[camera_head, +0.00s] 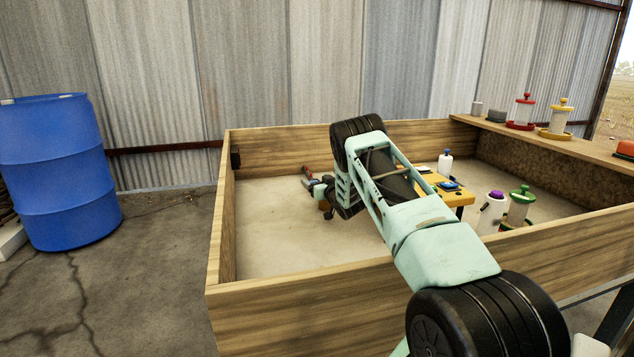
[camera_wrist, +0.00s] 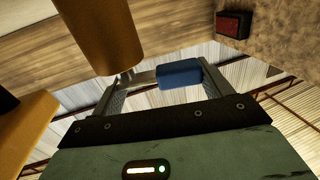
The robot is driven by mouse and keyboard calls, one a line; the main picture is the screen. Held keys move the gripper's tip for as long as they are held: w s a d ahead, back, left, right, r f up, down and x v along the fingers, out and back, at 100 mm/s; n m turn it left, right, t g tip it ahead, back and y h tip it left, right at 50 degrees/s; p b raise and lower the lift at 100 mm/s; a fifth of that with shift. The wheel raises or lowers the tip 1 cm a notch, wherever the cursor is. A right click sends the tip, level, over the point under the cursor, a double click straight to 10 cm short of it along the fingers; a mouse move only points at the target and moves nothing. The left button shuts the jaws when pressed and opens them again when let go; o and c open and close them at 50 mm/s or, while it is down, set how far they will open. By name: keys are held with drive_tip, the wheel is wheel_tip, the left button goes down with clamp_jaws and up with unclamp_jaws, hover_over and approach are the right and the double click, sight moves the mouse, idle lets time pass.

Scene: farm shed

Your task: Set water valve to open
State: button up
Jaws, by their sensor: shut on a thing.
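The water valve shows in the wrist view as a blue lever grip (camera_wrist: 181,74) on a thin grey metal arm. My gripper (camera_wrist: 165,71) has one finger on each side of the lever and is shut on it. In the head view my gripper (camera_head: 318,186) is low inside the wooden pen, left of the yellow table. There the valve is too small and too covered by my arm to tell its position. A tan-orange cylinder (camera_wrist: 100,32) hangs close to the lever in the wrist view.
The wooden pen (camera_head: 290,279) surrounds my gripper. A yellow table (camera_head: 455,198) with small items stands right of my arm, and feeders (camera_head: 518,205) stand near the right wall. A blue barrel (camera_head: 55,170) is outside at left. The pen floor at left is clear.

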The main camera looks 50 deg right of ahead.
drive_tip(key=shift+s+n+t+y, duration=0.25)
drive_tip(key=shift+n+t+y, duration=0.15)
drive_tip(key=shift+n+y, duration=0.85)
drive_tip(key=shift+m+y, duration=0.25)
drive_tip(key=o, duration=1.4)
wheel_tip(320, 180, up, 10)
drive_tip(key=shift+r+p, duration=0.1)
drive_tip(key=shift+p, duration=0.9)
